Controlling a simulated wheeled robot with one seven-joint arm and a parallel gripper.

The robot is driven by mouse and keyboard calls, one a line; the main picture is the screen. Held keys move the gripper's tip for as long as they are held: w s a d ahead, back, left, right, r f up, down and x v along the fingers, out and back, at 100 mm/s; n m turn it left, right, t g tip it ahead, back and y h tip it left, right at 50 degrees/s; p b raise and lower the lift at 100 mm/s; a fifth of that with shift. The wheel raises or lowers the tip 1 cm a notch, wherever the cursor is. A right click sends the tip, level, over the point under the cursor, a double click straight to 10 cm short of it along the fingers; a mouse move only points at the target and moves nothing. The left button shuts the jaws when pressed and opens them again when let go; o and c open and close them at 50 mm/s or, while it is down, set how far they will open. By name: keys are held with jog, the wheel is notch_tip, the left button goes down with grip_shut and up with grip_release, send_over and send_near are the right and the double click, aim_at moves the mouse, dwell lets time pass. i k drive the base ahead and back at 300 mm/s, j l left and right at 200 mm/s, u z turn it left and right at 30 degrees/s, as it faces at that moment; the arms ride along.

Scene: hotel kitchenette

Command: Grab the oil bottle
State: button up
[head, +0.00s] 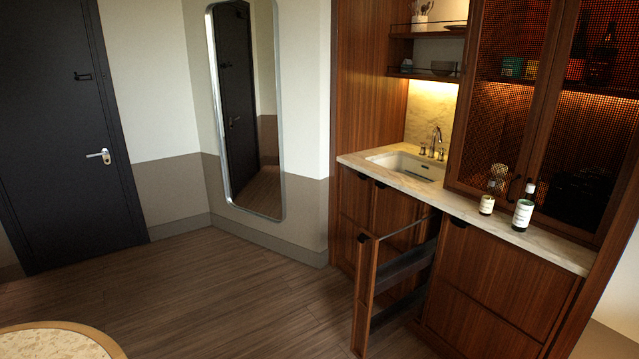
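A dark bottle with a pale label and a light cap (523,208) stands upright on the marble counter (541,243), near its front edge at the right. It looks like the oil bottle, but its label is too small to read. My gripper is not in view.
A short jar with a white label (487,204) stands just left of the bottle. Mesh-front cabinet doors (503,125) rise close behind both. A sink (412,167) is set in the counter to the left. Below, a pull-out unit (366,290) juts into the room.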

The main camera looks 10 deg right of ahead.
aim_at(487, 202)
jog(key=i+l+z, duration=0.1)
jog(key=i+z, duration=0.55)
jog(key=i+j+z, duration=0.1)
jog(key=i+z, duration=0.25)
jog(key=i+l+u, duration=0.1)
jog(key=i, duration=0.4)
jog(key=i+l+u, duration=0.1)
jog(key=i+l, duration=0.2)
jog(key=i, duration=0.2)
jog(key=i+l+u, duration=0.25)
jog(key=i+u, duration=0.15)
jog(key=i+l+u, duration=0.4)
jog(key=k+j, duration=0.05)
jog(key=j, duration=0.05)
